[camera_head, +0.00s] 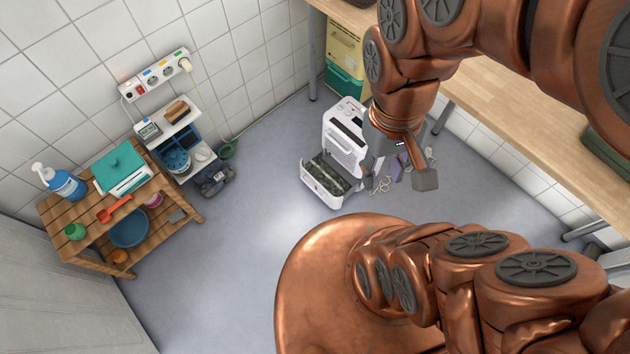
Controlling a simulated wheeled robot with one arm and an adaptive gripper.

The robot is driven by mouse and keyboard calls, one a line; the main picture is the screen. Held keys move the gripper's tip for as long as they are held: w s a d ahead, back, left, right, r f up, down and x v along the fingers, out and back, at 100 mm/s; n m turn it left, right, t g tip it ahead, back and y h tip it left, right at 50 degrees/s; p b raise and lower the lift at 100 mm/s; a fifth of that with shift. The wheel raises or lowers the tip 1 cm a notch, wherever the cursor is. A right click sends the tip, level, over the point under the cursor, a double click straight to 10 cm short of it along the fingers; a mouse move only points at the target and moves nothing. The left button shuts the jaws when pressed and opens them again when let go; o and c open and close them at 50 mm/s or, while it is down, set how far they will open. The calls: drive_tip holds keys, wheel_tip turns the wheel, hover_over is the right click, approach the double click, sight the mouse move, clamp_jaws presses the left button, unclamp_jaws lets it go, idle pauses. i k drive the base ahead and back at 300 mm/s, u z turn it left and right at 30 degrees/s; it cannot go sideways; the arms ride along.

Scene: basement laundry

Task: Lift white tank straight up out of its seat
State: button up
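A white appliance (345,137) stands on the grey floor right of centre. A white tank-like box (322,187) with a dark, open-looking top sits at its lower front; I cannot tell exactly how it is seated. My copper gripper (402,163) hangs just right of the appliance, pointing down. Its two grey fingertips are spread apart, and I see nothing held between them. The gripper and wrist hide part of the appliance's right side. I cannot tell whether a finger touches it.
Small loose items and a cord (381,185) lie on the floor under my gripper. A wooden bench (510,120) runs along the right wall. A wooden shelf (165,205) with bottles and tubs stands at left.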

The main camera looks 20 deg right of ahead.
sight(318, 171)
drive_tip(key=z, duration=2.75)
drive_tip(key=k, duration=1.6)
drive_tip(key=u, duration=2.5)
